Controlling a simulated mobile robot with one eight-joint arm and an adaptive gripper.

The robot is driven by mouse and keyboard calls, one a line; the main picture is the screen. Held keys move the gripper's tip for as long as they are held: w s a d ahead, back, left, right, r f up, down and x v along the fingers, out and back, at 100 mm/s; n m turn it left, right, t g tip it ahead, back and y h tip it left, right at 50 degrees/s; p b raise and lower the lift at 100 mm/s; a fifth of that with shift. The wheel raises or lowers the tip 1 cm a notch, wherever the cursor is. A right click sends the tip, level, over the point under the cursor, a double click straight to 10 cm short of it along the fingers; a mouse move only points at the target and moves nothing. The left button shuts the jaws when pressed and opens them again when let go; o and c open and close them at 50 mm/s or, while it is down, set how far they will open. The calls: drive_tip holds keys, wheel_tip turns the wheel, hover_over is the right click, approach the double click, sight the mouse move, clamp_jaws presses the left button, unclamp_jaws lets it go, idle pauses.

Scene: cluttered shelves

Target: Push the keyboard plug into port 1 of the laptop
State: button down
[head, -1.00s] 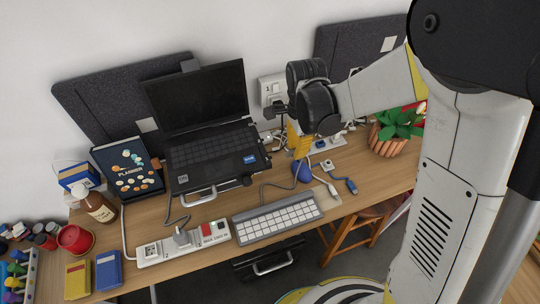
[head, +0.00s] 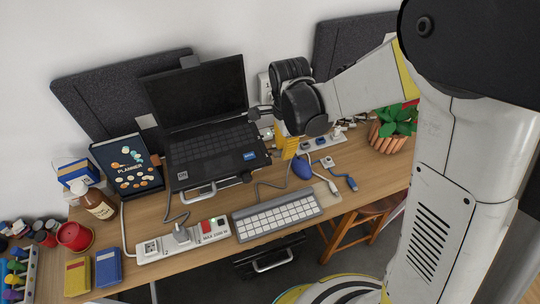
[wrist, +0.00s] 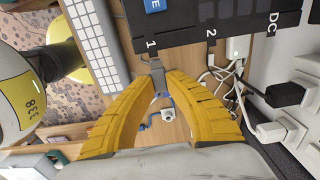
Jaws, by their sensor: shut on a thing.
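The black laptop (head: 214,146) stands open on the desk. In the wrist view its side edge (wrist: 185,35) carries the labels 1, 2 and DC. My gripper (wrist: 162,80) has its yellow fingers shut on a small grey plug (wrist: 157,68). The plug points at the laptop edge just below label 1. I cannot tell whether its tip touches or enters the port. In the head view my gripper (head: 287,148) is at the laptop's right side, and the plug is hidden there. The white keyboard (head: 277,217) lies in front, with a grey cable (head: 262,188) running toward my gripper.
Another power strip (head: 185,238) is at front left. A potted plant (head: 393,128) stands at far right.

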drive_tip(key=shift+s+a, duration=0.2)
drive_tip(key=shift+a, duration=0.35)
drive_tip(key=shift+s+a, duration=0.2)
drive_tip(key=shift+a, duration=0.35)
idle(0.6)
drive_tip(key=c, duration=1.4)
unclamp_jaws()
wheel_tip(320, 180, up, 12)
drive_tip(key=shift+r, duration=0.1)
drive_tip(key=s+d+r+n+t, duration=0.1)
drive_tip(key=s+d+n+t, duration=0.1)
drive_tip(key=s+d+n, duration=0.1)
drive_tip(key=s+d+r+n+t, duration=0.2)
drive_tip(key=s+d+n, duration=0.2)
drive_tip(key=d+n, duration=0.2)
drive_tip(key=s+d+r+n+t, duration=0.1)
drive_tip(key=s+d+n+t, duration=0.2)
drive_tip(key=d, duration=0.5)
drive_tip(key=shift+s+r+n, duration=0.35)
drive_tip(key=shift+s+n, duration=0.35)
drive_tip(key=shift+n, duration=0.3)
